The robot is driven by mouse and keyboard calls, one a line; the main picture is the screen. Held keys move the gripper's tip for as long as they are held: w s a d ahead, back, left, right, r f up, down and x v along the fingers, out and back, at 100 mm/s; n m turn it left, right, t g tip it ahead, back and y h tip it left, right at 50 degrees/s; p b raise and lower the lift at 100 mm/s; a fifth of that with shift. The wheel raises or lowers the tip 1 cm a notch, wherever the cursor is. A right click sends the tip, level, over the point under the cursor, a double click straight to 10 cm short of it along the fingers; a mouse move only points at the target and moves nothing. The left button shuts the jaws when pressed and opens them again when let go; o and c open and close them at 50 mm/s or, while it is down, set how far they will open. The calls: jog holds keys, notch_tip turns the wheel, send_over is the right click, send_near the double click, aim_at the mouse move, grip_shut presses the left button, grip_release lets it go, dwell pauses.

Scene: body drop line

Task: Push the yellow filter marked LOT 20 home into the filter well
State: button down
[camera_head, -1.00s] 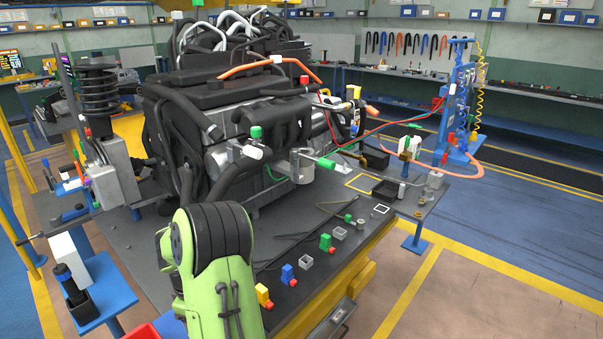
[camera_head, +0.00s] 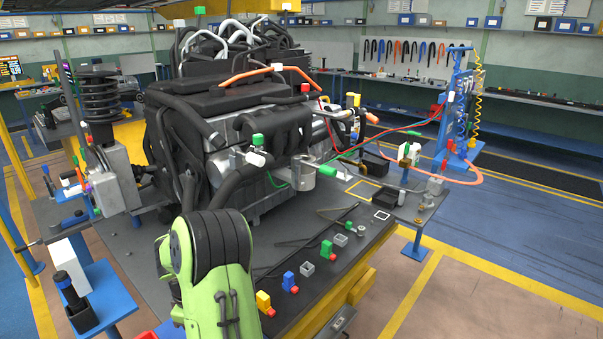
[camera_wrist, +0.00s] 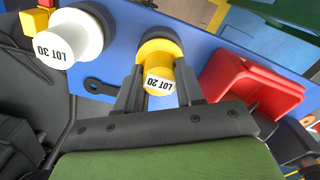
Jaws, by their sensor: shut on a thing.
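The yellow filter marked LOT 20 (camera_wrist: 162,62) is between the two dark fingers of my gripper (camera_wrist: 160,84) in the wrist view. The fingers are shut on its sides, and its labelled end faces the camera. A black round part shows at its far end, above a blue surface; I cannot tell whether it touches that surface. In the head view my green arm hides my gripper and the yellow filter. A grey metal cup (camera_head: 303,174) sits at the front of the engine; I cannot tell whether it is the filter well.
A white filter marked LOT 30 (camera_wrist: 72,36) stands left of my gripper in the wrist view. A red bin (camera_wrist: 250,86) is close on the right. The engine (camera_head: 240,130) fills the dark table, with small coloured blocks along its front edge.

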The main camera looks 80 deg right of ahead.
jog(key=shift+r+p, duration=2.85)
jog(key=shift+r, duration=0.75)
jog(key=shift+f, duration=0.15)
